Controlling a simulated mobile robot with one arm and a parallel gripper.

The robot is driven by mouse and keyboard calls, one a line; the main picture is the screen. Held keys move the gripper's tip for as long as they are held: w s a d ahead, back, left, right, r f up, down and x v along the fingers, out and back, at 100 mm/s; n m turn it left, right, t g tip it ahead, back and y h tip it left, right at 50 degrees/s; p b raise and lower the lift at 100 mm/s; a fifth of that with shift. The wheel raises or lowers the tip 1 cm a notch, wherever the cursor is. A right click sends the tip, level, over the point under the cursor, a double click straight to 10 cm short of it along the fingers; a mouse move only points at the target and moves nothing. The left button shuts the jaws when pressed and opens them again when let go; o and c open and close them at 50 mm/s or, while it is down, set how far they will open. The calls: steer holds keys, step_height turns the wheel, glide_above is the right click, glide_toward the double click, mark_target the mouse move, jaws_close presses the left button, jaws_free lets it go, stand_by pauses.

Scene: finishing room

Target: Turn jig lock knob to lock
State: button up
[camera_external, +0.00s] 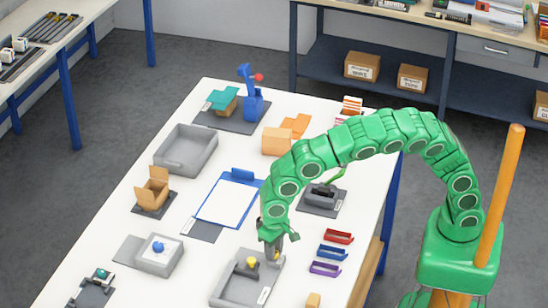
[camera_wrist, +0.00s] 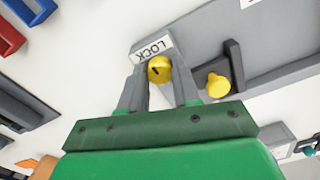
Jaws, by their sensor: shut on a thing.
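The grey jig (camera_external: 224,293) lies near the front of the white table, below my gripper (camera_external: 273,255). In the wrist view, my gripper (camera_wrist: 160,88) is shut on the round yellow lock knob (camera_wrist: 160,68), with a grey finger on each side. The knob has a short dark mark on its face. A white LOCK label (camera_wrist: 152,48) sits just beyond the knob. A second yellow knob-like peg (camera_wrist: 217,86) stands to the right, outside the fingers; it also shows in the external view (camera_external: 252,262).
Red (camera_external: 339,237), blue (camera_external: 333,252) and purple (camera_external: 325,269) holders lie right of the jig. A grey box with a blue knob (camera_external: 158,248) stands to the left. A blue clipboard (camera_external: 229,199) lies behind. A small tan block (camera_external: 313,300) is at the front edge.

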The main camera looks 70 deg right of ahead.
stand_by(0.4)
steer(key=o, duration=1.1)
steer(key=shift+c, duration=0.2)
step_height(320, 180, up, 8)
steer(key=shift+f, duration=0.1)
